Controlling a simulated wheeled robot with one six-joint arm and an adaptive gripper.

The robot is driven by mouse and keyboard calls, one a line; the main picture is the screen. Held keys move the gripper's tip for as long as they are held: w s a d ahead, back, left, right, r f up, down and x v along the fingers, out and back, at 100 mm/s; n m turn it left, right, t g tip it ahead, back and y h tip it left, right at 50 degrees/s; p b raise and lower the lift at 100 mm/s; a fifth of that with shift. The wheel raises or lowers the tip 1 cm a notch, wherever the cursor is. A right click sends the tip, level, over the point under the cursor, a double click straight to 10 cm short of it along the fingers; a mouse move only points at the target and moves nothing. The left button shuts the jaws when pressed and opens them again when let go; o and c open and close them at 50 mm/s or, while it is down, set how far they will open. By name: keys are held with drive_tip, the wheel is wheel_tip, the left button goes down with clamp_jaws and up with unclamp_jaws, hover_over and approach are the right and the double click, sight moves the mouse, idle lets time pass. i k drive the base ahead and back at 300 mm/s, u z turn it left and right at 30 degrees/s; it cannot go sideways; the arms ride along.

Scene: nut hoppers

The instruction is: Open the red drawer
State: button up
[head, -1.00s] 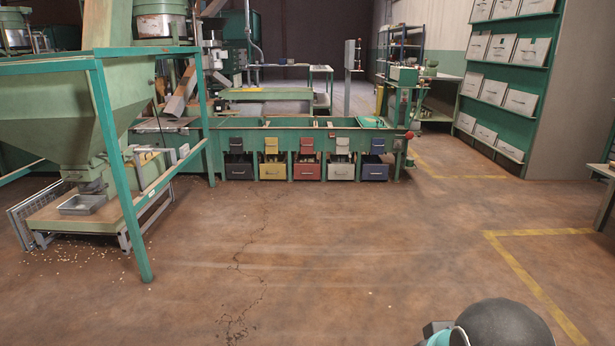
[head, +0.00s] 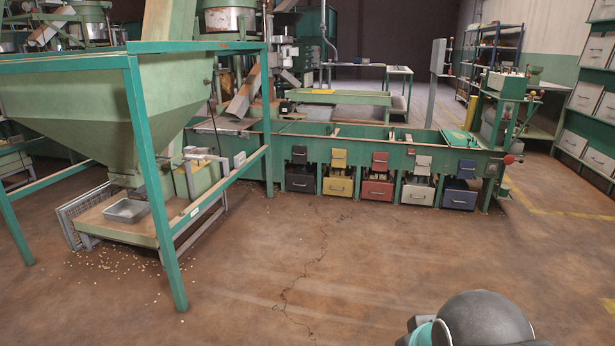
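The red drawer (head: 377,191) is the middle one in a low row under the green sorting bench (head: 345,143). It has a handle on its front, and a small red plate (head: 380,161) sits above it. Light contents show in the gap over its front; I cannot tell from here how far it is pulled out. My arm shows only as a dark rounded link at the bottom right, far from the drawer. My gripper is not in view.
Black (head: 305,180), yellow (head: 338,183), white (head: 418,191) and blue (head: 459,195) drawers flank the red one. A green hopper frame (head: 150,170) stands on the left, with nuts scattered below. The floor before the drawers is clear.

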sight(370, 190)
drive_tip(key=u, duration=0.2)
drive_tip(key=i, duration=1.95)
drive_tip(key=z, duration=0.15)
drive_tip(key=i, duration=1.9)
drive_tip(key=z, duration=0.6)
drive_tip(key=i, duration=0.6)
drive_tip(key=z, duration=0.05)
